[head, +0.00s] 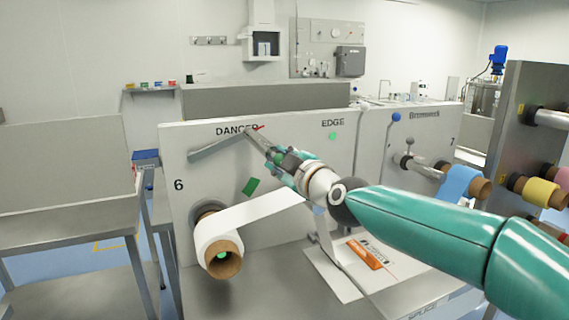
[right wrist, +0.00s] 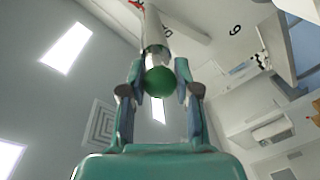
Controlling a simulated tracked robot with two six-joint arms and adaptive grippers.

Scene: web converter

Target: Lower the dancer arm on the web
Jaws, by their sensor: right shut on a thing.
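The dancer arm (head: 222,144) is a grey bar on the upper part of the white machine panel, under the partly covered "DANCER" label. It slopes up to the right toward my right gripper (head: 272,152). In the right wrist view, a green ball knob (right wrist: 160,82) on a pale shaft (right wrist: 152,35) sits between the two fingers of my right gripper (right wrist: 160,70), which is shut on it. The white web (head: 262,215) runs from the roll (head: 222,262) up to the right and passes behind my right arm. My left gripper is not in view.
An orange-marked sheet (head: 368,255) lies below my right arm. Coloured rolls (head: 540,190) stand at the right. A steel table (head: 75,240) is at the left.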

